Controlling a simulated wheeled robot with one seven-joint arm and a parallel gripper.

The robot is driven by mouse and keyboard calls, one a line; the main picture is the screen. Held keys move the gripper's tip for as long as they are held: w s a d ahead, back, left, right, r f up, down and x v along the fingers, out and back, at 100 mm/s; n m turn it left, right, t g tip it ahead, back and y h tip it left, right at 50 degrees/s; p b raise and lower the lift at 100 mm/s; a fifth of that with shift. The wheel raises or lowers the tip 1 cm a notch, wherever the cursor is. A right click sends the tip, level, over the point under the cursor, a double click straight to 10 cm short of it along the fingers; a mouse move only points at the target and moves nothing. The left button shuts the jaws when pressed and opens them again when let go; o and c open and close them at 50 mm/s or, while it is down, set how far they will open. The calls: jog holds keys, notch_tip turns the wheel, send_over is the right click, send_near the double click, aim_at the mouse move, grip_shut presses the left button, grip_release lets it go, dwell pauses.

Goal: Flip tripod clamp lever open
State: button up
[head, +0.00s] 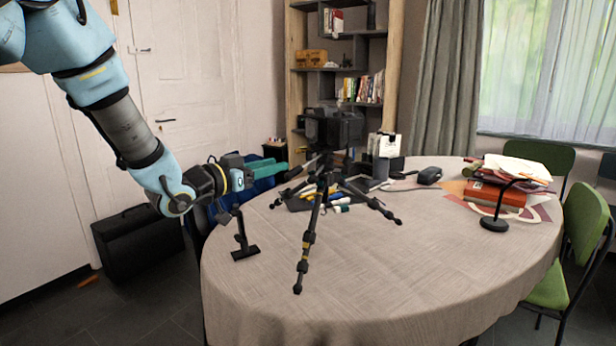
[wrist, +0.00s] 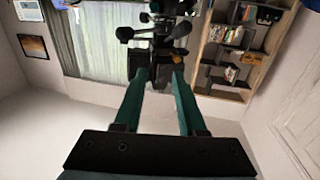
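The black tripod (head: 318,212) stands on the round table (head: 400,270) with its legs spread. A dark camera-like box (head: 334,128) sits on its top. My gripper (head: 284,167) reaches in from the left, with its green fingers level and pointing at the tripod head. In the wrist view, the two fingers of my gripper (wrist: 157,78) are parted, with a clear gap between them. Dark tripod head parts (wrist: 155,50) show beyond the fingertips, with knobs or lever ends on both sides. I cannot tell which part is the clamp lever, nor whether the fingertips touch anything.
A small black stand (head: 243,240) is on the table's left side. A dark mat with small tools (head: 338,203) lies under the tripod. Books (head: 497,192) and a black lamp (head: 495,223) stand at the right. The table's front is clear.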

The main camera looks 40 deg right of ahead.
aim_at(309, 154)
jog(key=d+p, duration=0.1)
jog(key=d, duration=0.6)
jog(key=d+p, duration=0.1)
jog(key=d, duration=0.3)
jog(key=shift+s+r+p, duration=0.15)
jog(key=shift+s+p, duration=0.15)
jog(key=shift+d, duration=0.1)
grip_shut()
